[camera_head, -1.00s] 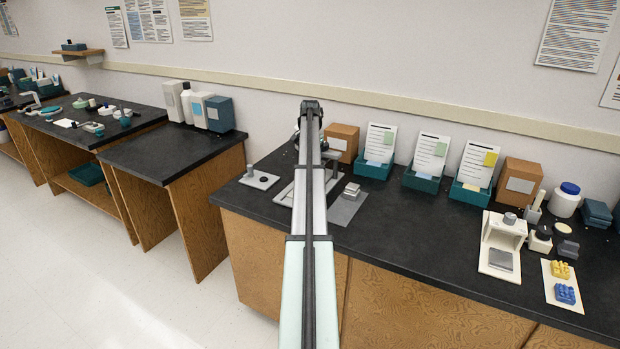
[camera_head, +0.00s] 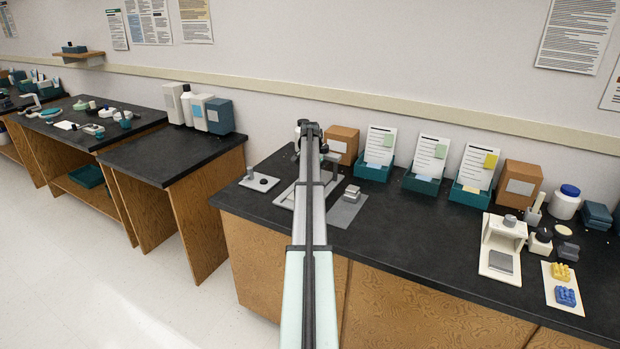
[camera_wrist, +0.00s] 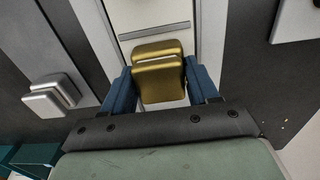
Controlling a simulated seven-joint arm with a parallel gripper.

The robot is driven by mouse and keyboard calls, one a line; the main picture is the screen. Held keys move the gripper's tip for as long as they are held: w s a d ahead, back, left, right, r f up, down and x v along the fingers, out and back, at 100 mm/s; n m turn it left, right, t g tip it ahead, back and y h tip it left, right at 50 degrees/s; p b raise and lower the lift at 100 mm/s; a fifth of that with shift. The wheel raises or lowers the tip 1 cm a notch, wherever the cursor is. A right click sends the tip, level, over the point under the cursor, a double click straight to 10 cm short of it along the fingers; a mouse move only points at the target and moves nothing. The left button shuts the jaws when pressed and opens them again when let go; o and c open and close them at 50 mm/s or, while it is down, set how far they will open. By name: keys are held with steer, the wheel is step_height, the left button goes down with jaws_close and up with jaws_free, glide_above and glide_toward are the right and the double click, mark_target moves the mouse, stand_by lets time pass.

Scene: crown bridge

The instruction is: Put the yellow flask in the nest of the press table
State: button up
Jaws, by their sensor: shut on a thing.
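The yellow flask (camera_wrist: 160,82) shows as a gold, two-part block in the wrist view. My gripper (camera_wrist: 160,88) is shut on it, with one blue finger at each side. The flask is over the pale press table (camera_wrist: 205,50), which has a dark-edged bar across it above the flask. I cannot tell whether the flask touches the table. The nest is not clearly visible. In the head view the press table (camera_head: 285,198) is partly behind my arm, and the flask and my fingers are hidden there.
A silver two-part block (camera_head: 351,192) sits on a grey mat (camera_head: 345,213) right of the press table; the wrist view shows it at left (camera_wrist: 50,98). A pale plate (camera_head: 262,186) with a dark knob lies left. A cardboard box (camera_head: 344,140) and teal card holders (camera_head: 375,170) stand behind.

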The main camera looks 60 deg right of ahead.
steer(key=o, duration=1.4)
steer(key=shift+c, duration=0.2)
step_height(320, 180, up, 12)
